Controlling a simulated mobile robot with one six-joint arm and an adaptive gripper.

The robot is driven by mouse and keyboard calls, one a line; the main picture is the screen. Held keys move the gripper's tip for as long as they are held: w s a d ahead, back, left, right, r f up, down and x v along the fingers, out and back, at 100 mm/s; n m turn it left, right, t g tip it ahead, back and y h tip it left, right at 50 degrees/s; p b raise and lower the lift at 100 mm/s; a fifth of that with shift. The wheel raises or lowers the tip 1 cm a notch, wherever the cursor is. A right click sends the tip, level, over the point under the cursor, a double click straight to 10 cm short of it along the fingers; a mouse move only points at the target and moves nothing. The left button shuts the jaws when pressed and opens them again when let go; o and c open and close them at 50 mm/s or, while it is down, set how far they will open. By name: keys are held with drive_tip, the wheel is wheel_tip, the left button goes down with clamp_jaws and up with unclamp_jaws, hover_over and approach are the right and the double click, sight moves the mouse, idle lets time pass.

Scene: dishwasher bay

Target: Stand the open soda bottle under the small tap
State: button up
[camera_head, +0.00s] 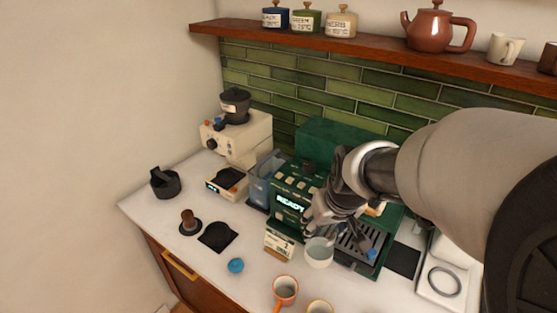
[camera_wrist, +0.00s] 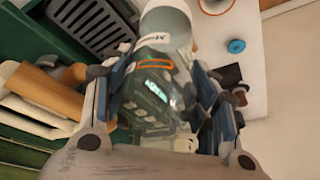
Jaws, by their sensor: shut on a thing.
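My gripper (camera_head: 335,225) is in front of the green coffee machine (camera_head: 296,185), whose display reads READY. In the wrist view, my gripper (camera_wrist: 165,105) is shut on a clear, see-through object, the soda bottle (camera_wrist: 155,85) by its look. The lit display shows through it. A pale round vessel (camera_head: 319,252) is just below my gripper, and a white rim (camera_wrist: 168,20) shows beyond the clear object in the wrist view. I cannot tell whether it is part of the bottle or a separate cup. I cannot make out the small tap behind my arm.
A slatted drip tray (camera_head: 352,245) lies right of my gripper. A small sign (camera_head: 278,245) stands at the machine's front left. Orange-rimmed cups (camera_head: 285,290) and a blue disc (camera_head: 235,265) are on the near counter.

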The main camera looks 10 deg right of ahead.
wheel_tip(320, 180, down, 13)
drive_tip(key=b, duration=0.5)
drive_tip(key=w+f, duration=0.1)
drive_tip(key=w, duration=0.6)
drive_tip(key=shift+w+f+b, duration=0.15)
drive_tip(key=shift+w+b, duration=0.2)
drive_tip(key=shift+d, duration=0.1)
drive_tip(key=shift+f, duration=0.2)
drive_tip(key=o, duration=1.7)
